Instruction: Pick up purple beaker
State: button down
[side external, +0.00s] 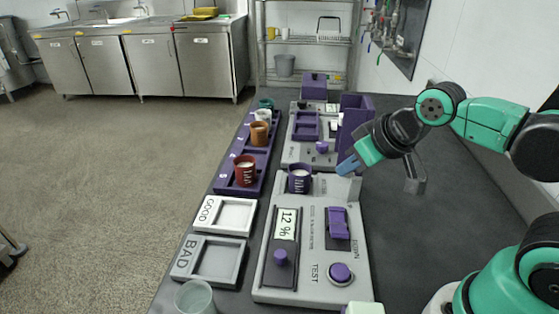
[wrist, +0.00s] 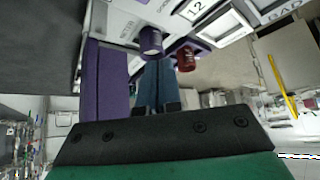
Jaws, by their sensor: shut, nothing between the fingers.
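The purple beaker (side external: 299,180) has white contents and a pale mark on its side. It stands upright at the back left of the grey tester (side external: 312,268). It also shows in the wrist view as a small purple cup (wrist: 150,42), just beyond the fingertips. My gripper (side external: 347,166) is to the right of the beaker and a little above it, apart from it in the side view. Its blue fingers (wrist: 156,66) are shut and empty.
A purple rack (side external: 228,176) at left holds red (side external: 245,170), orange (side external: 259,134) and white cups. GOOD (side external: 250,217) and BAD (side external: 238,262) trays and a clear beaker (side external: 195,298) are at front left.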

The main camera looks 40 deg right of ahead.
grip_release()
dwell(0.4)
